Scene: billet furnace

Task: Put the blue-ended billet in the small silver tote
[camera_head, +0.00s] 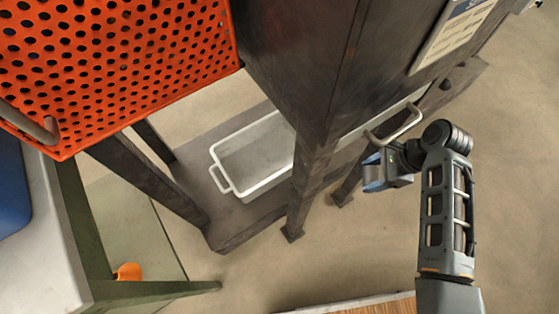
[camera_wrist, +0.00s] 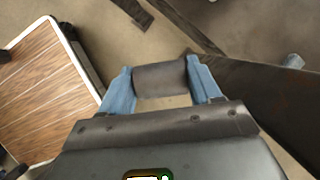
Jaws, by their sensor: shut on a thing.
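My gripper (camera_head: 373,178) is at the right of the head view, in front of the dark steel frame. In the wrist view its two blue fingers (camera_wrist: 161,92) are shut on a dark grey cylindrical billet (camera_wrist: 160,78), which lies crosswise between them. No blue end shows on it. A pale grey tote with a white rim and handle (camera_head: 222,180) sits on the low dark shelf, left of my gripper; its visible inside looks empty. I cannot tell which one is the small silver tote.
A dark steel post (camera_head: 312,185) stands between the pale tote and my gripper. An orange perforated bin (camera_head: 110,60) overhangs at upper left. A green-legged table (camera_head: 90,235) with a blue item is at left. Floor (camera_head: 510,190) is clear at the right.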

